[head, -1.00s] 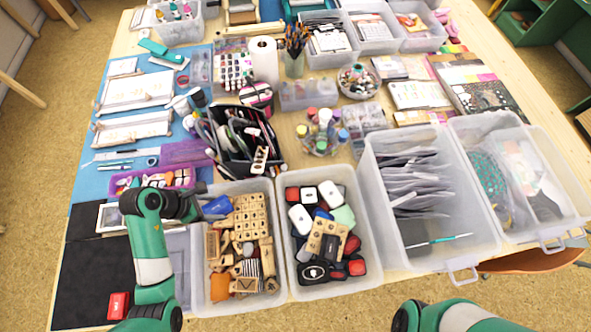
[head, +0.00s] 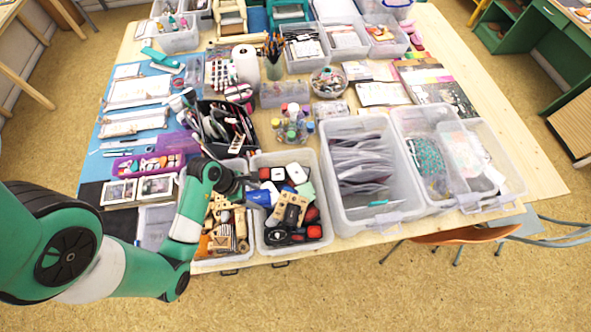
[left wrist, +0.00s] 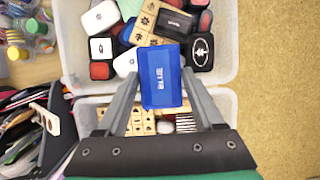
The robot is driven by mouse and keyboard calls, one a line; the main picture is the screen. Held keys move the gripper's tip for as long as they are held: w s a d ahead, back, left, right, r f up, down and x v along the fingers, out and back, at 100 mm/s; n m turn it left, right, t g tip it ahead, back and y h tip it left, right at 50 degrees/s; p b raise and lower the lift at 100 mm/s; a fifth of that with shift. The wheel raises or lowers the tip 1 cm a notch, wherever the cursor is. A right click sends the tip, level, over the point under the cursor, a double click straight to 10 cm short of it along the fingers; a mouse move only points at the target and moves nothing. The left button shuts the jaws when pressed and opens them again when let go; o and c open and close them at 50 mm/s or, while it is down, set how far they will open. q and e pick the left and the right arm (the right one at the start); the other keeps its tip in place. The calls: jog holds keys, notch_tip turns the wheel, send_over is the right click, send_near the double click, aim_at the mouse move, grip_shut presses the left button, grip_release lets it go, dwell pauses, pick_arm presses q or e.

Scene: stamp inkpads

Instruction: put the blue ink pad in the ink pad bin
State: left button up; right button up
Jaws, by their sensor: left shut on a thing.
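My left gripper (head: 241,189) is shut on the blue ink pad (left wrist: 161,76), a flat blue block with pale lettering. The pad (head: 260,197) also shows at the fingertips in the head view, over the left side of the ink pad bin (head: 324,196). In the left wrist view it sits between the two fingers, above the bin's edge and contents. The clear bin (left wrist: 232,42) holds black, white, red and blue pads and a wooden stamp block. My right gripper is not in view.
A clear bin of wooden stamps (head: 222,238) stands directly left of the ink pad bin, partly under my left arm. A larger clear bin of grey packets (head: 360,160) stands to the right. A black organizer (head: 222,128) stands behind. Floor lies beyond the table's front edge.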

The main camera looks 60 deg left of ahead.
pick_arm(q)
jog(key=shift+w+a+f, duration=0.15)
jog(key=shift+w, duration=0.05)
jog(key=w+a+f+b, duration=0.1)
jog(key=w+a+f, duration=0.1)
jog(key=w+f, duration=0.1)
jog(key=w+a+f+b, duration=0.1)
jog(key=w+f+b, duration=0.1)
jog(key=w+f, duration=0.1)
jog(key=w+a+f+b, duration=0.2)
jog(key=w, duration=0.3)
jog(key=shift+w+a+f, duration=0.1)
jog(key=shift+a+f, duration=0.2)
jog(key=shift+f, duration=0.1)
jog(key=shift+w+a+f, duration=0.15)
jog(key=shift+w, duration=0.1)
jog(key=shift+w+f, duration=0.15)
jog(key=shift+f, duration=0.15)
jog(key=shift+a+f+b, duration=0.1)
jog(key=shift+f+b, duration=0.7)
jog(key=shift+f, duration=0.7)
